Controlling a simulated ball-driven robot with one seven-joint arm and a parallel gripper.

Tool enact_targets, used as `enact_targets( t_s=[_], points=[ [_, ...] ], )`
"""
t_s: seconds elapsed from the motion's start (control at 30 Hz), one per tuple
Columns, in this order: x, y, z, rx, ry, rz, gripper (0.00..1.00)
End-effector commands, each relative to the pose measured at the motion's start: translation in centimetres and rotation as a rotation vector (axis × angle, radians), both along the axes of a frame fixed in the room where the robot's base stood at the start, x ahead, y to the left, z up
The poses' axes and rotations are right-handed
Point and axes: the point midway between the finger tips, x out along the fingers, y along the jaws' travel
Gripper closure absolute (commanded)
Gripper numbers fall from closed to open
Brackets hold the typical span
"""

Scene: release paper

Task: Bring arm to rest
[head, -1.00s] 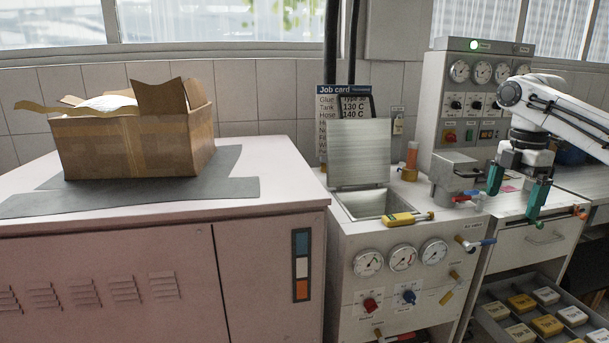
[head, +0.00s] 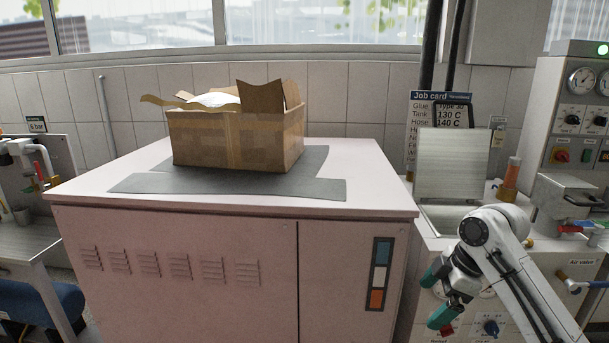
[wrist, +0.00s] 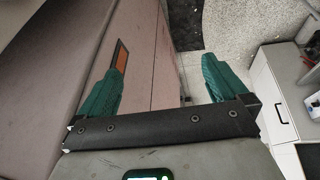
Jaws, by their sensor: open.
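My gripper (head: 436,296) has two green fingers and is at the lower right of the head view, in front of the grey machine with gauges. Its fingers are spread and hold nothing. In the wrist view my gripper (wrist: 163,80) is also open, with the pink cabinet's side and the floor beyond the fingers. My white arm reaches in from the lower right corner and hides part of the machine's front.
A pink cabinet (head: 180,240) fills the middle. An open cardboard box (head: 235,140) with white contents stands on a grey mat (head: 250,188) on it. The machine's lid (head: 450,165) stands raised at right. A bench (head: 25,240) is at left.

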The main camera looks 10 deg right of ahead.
Motion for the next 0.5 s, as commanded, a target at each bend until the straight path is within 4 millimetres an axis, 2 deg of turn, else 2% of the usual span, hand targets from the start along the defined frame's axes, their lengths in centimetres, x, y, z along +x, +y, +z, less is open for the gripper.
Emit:
enact_targets(
  t_s=[0.03, 0.2, 0.37, 0.5],
  points=[
    [-0.4, 2.7, -1.5, 0.041, 0.002, -0.024, 0.0],
    [-2.7, 8.7, -5.5, 0.139, 0.019, -0.167, 0.0],
    [-6.5, 12.6, -9.5, 0.207, 0.069, -0.334, 0.0],
    [-11.1, 14.5, -13.0, 0.234, 0.132, -0.501, 0.0]
  ],
)
